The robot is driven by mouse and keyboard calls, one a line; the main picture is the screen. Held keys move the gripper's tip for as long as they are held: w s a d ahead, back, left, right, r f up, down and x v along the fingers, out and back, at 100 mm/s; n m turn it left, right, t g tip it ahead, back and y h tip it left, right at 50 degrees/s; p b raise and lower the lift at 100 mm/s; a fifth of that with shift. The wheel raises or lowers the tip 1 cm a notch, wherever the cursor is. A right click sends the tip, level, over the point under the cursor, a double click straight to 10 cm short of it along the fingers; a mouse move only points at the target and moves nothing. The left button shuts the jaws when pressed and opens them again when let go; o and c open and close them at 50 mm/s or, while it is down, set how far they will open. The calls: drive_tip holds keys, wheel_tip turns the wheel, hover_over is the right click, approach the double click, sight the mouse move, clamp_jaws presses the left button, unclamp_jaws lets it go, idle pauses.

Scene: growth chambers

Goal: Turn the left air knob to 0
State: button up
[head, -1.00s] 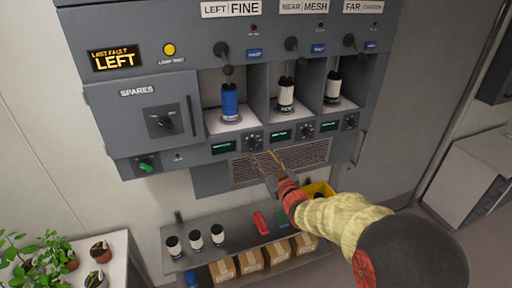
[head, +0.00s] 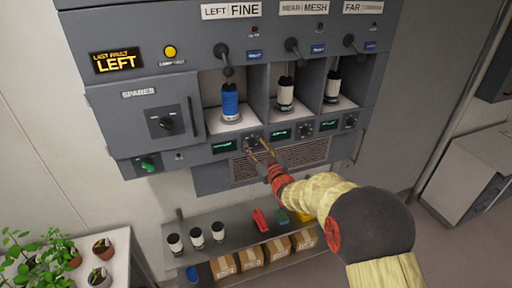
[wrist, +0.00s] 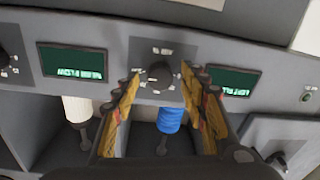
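The left air knob (head: 251,143) is a small black dial on the panel below the bay with the blue cartridge (head: 230,103). In the wrist view, which is upside down, the knob (wrist: 160,76) sits between my two fingertips. My gripper (head: 260,149) is open, with one yellow finger on each side of the knob (wrist: 158,88). A gap shows between each finger and the knob, and I cannot tell how deep the tips reach. The knob's pointer and scale are too small to read. A green-lit display (head: 224,146) is beside it.
Another dial (head: 305,131) and display (head: 279,135) lie just right of my gripper. A vent grille (head: 300,155) is below. A shelf (head: 190,259) with white-and-black cartridges, a red item (head: 260,220) and boxes (head: 250,258) stands lower down.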

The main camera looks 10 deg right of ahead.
drive_tip(key=shift+c, duration=1.2)
drive_tip(key=c, duration=0.7)
clamp_jaws()
